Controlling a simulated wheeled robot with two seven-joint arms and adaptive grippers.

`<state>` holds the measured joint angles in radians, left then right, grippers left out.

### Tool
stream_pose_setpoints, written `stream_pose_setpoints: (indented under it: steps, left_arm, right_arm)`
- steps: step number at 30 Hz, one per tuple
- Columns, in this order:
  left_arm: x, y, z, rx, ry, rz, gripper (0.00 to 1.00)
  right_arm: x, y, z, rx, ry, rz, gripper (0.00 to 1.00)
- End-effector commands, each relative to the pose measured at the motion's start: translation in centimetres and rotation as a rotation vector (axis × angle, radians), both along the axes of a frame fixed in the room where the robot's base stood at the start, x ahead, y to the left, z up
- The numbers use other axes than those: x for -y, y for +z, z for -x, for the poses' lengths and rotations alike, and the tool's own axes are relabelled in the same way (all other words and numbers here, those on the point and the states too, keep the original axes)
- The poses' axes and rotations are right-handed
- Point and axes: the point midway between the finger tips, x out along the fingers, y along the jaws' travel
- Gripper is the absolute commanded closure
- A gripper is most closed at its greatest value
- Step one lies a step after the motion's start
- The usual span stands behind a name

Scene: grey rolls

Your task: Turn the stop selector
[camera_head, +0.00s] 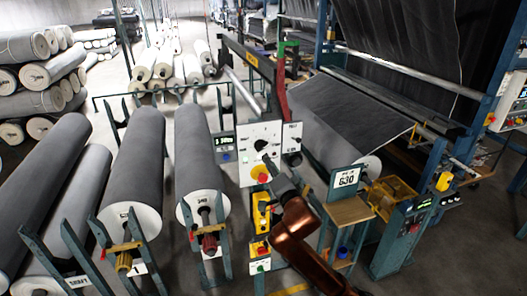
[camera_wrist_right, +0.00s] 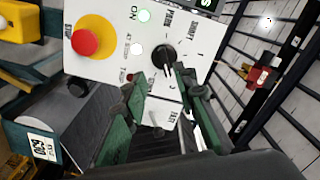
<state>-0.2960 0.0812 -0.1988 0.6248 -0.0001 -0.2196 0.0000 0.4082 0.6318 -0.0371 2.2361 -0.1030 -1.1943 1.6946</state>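A white control panel (camera_head: 246,138) stands in the middle of the head view. It bears a black selector knob (camera_head: 260,144) above a red button on a yellow base (camera_head: 261,174). In the right wrist view the knob (camera_wrist_right: 163,56) lies just beyond my right gripper's fingertips (camera_wrist_right: 160,80). The two green fingers are apart with nothing held; I cannot tell whether they touch the knob. A smaller white panel (camera_head: 292,135) with a dark knob (camera_head: 293,160) adjoins on the right. My right gripper (camera_head: 268,162) partly covers the panel. My left gripper is out of view.
Grey fabric rolls (camera_head: 140,160) on blue stands fill the left. A loom-like frame with dark cloth (camera_head: 350,105) stands right. A wooden shelf (camera_head: 348,211) with a G30 sign (camera_head: 346,178) is close to my right arm. A yellow box (camera_head: 261,212) hangs below the panel.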

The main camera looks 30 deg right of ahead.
Motion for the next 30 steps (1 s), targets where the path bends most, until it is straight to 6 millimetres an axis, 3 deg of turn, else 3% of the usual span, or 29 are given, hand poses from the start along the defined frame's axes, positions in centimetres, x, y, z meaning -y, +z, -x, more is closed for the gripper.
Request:
stream_pose_setpoints:
  steps: [3,16,28,30]
  left_arm:
    - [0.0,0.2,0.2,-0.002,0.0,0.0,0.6]
    - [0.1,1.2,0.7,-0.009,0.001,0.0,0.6]
    - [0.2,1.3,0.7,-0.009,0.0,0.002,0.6]
    - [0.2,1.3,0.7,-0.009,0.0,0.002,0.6]
  right_arm:
    - [0.0,0.9,-0.6,0.015,0.001,-0.011,0.74]
    - [1.5,0.8,-6.5,0.013,0.0,-0.009,0.74]
    - [1.7,0.6,-7.3,0.014,0.001,-0.01,0.74]
    - [1.7,0.6,-7.3,0.013,0.002,-0.01,0.79]
